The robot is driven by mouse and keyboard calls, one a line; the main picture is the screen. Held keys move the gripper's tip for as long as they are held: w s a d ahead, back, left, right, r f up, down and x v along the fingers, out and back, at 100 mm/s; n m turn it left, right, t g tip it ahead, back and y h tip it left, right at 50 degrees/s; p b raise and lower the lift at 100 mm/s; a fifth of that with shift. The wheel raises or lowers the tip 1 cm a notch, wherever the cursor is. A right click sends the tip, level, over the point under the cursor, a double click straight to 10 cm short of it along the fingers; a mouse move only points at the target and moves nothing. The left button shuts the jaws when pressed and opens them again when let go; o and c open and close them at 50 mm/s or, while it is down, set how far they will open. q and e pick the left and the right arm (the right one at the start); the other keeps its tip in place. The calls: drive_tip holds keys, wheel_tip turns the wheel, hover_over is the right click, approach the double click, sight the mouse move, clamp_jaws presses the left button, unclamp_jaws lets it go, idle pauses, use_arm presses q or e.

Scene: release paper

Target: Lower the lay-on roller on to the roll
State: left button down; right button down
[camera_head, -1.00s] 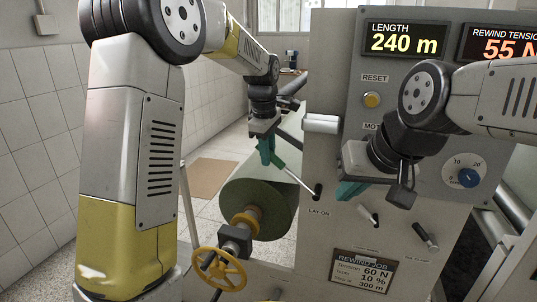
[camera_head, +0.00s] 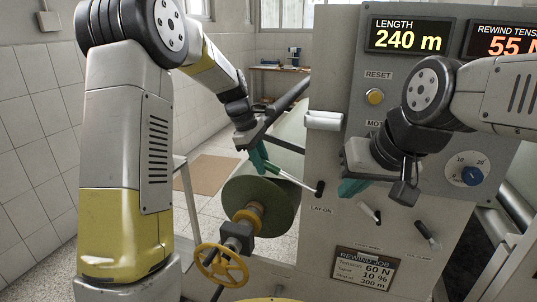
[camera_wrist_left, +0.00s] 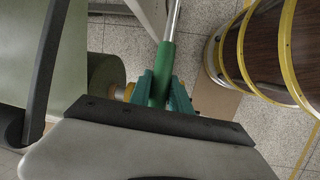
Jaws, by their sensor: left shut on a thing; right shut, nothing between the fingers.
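The olive-green roll (camera_head: 262,203) sits on a shaft with a yellow collar, left of the machine panel. The lay-on lever (camera_head: 298,180) is a bright rod with a green grip, pivoting at the panel beside the LAY-ON label. My left gripper (camera_head: 258,160) is shut on the lever's green grip (camera_wrist_left: 162,75), above the roll. A dark bar (camera_head: 291,93), which looks like part of the lay-on roller assembly, shows behind my left gripper; I cannot tell whether the roller touches the roll. My right gripper (camera_head: 350,187) is shut and empty in front of the panel.
A yellow handwheel (camera_head: 220,266) stands below the roll. Two short levers (camera_head: 369,212) (camera_head: 427,235) project from the panel, below my right gripper. Open floor lies left of the roll.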

use_arm(q)
wheel_tip(320, 180, down, 14)
drive_tip(key=g+h, duration=0.2)
drive_tip(key=h, duration=0.6)
drive_tip(key=shift+w+a+n, duration=0.15)
drive_tip(key=shift+n, duration=0.25)
drive_tip(key=c, duration=1.2)
unclamp_jaws()
drive_tip(key=v, duration=0.7)
drive_tip(key=shift+a, duration=0.35)
drive_tip(key=shift+r, duration=0.1)
